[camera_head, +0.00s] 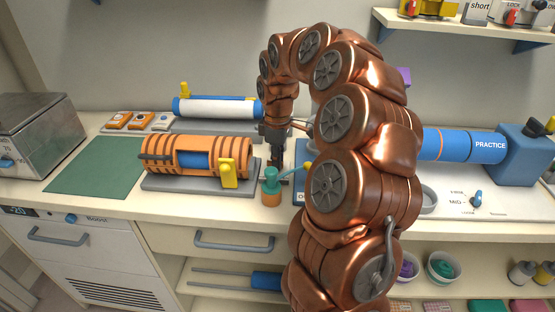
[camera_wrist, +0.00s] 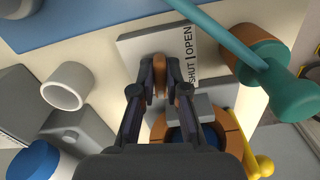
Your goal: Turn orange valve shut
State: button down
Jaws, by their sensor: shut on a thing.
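The orange valve (camera_wrist: 159,90) shows in the wrist view as a small orange-brown handle between my fingertips. It stands on a pale plate (camera_wrist: 130,44) printed "SHUT" and "OPEN". My gripper (camera_wrist: 158,82) points down at the plate with its two fingers closed on the handle, one on each side. The fingers hide part of the handle, and I cannot tell its exact angle against the two words. In the head view my gripper (camera_head: 276,160) is low over the counter, just right of an orange cylinder, and the valve cannot be made out.
The orange cylinder (camera_head: 160,156) with its yellow latch (camera_head: 228,174) lies on a grey base at left. A teal-topped orange pot (camera_head: 271,190) stands near the counter's front edge, close to my gripper. A blue cylinder (camera_head: 446,145) lies at right. The green mat (camera_head: 95,165) is bare.

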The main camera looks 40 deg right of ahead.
jog(key=shift+w+d+r+n, duration=0.1)
jog(key=shift+w+r+n, duration=0.05)
jog(key=shift+n, duration=0.85)
jog(key=c, duration=1.2)
grip_release()
notch_tip(320, 180, up, 12)
jog(key=shift+f, duration=0.1)
